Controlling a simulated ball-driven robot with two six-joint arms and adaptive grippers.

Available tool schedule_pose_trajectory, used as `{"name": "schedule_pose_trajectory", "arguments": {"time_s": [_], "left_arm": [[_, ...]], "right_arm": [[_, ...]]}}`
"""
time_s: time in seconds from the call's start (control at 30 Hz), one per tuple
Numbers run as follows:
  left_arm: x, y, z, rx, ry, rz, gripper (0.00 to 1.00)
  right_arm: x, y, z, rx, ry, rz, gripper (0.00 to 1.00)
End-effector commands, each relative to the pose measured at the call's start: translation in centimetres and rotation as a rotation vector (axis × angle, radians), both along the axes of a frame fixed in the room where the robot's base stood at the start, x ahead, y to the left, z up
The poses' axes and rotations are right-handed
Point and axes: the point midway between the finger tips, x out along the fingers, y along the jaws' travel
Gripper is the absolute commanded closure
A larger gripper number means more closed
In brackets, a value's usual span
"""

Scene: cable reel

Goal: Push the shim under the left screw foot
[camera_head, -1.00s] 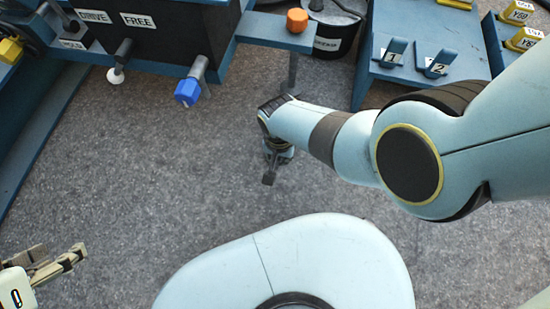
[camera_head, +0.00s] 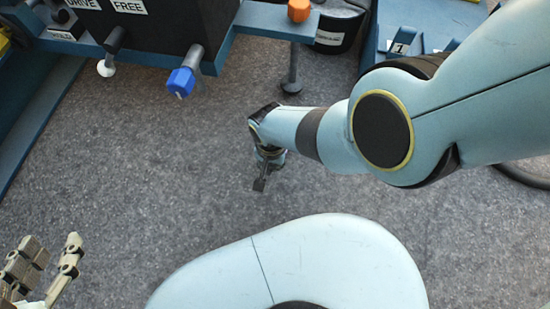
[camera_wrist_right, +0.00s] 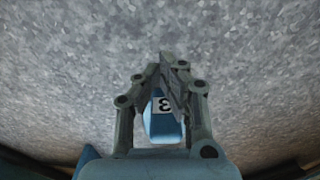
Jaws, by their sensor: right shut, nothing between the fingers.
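A blue wedge marked 3 (camera_wrist_right: 165,125), which looks like the shim, shows between and beyond the fingers of my right gripper in the right wrist view. I cannot tell whether they touch it. My right gripper (camera_wrist_right: 172,64) is shut and empty; in the head view it points down over the carpet (camera_head: 260,184), and no wedge shows there. A screw foot (camera_head: 291,82) stands on the floor under the bracket with the orange knob (camera_head: 299,10), up and right of the right gripper. I cannot tell whether it is the left one. My left gripper (camera_head: 52,241) is open and empty at the lower left.
A black box labelled DRIVE and FREE (camera_head: 165,25) sits on the blue frame, with a blue knob (camera_head: 182,82) at its front. A black bin (camera_head: 342,30) and a blue stand (camera_head: 400,30) are at the back right. The carpet between is clear.

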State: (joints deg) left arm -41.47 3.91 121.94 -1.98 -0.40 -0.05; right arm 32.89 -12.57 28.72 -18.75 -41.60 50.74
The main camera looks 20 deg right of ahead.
Motion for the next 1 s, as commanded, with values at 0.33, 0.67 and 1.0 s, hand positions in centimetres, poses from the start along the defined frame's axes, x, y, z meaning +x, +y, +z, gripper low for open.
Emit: {"name": "schedule_pose_trajectory", "arguments": {"time_s": [0.33, 0.67, 1.0], "left_arm": [[4.8, -0.9, 6.0, -0.004, -0.378, -0.042, 0.60], [8.1, -1.6, 12.5, -0.004, -0.653, -0.073, 0.60], [9.5, -2.3, 19.4, -0.004, -0.944, -0.110, 0.60]], "right_arm": [[-0.1, 0.0, -2.5, 0.000, 0.001, 0.001, 1.00], [-0.1, 0.0, -3.8, -0.001, 0.003, 0.001, 1.00], [1.6, -1.1, -4.6, -0.001, -0.002, 0.001, 1.00]]}}
